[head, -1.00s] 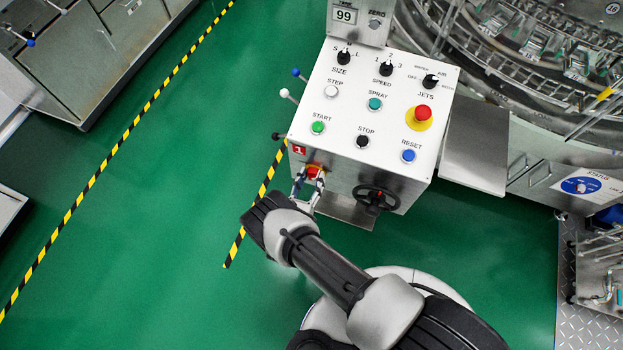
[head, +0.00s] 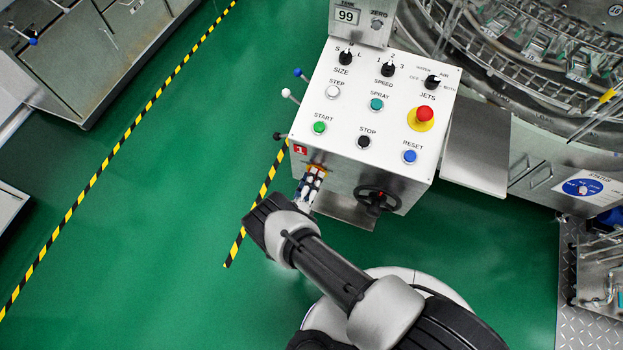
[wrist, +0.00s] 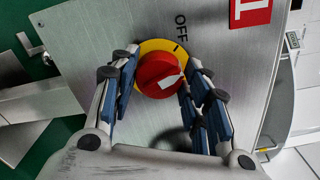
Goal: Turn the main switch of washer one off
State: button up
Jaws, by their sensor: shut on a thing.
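The main switch (wrist: 155,76) is a red round knob with a white pointer, on a yellow plate (wrist: 150,46) in the wrist view. In the head view my gripper (head: 311,182) is at the front of the washer one console (head: 338,178), below the red "1" label (head: 300,149).
A black handwheel (head: 377,199) is on the same front face, to the right of my gripper. The sloped panel above carries several buttons and knobs, with a red emergency stop (head: 425,114). Green floor (head: 150,230) is clear on the left.

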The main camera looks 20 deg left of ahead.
jog(key=n, duration=0.4)
jog(key=shift+f+n, duration=0.1)
jog(key=shift+n, duration=0.3)
dwell(0.4)
jog(key=o, duration=1)
jog(key=s, duration=0.8)
jog(key=s+a, duration=0.1)
jog(key=s, duration=0.3)
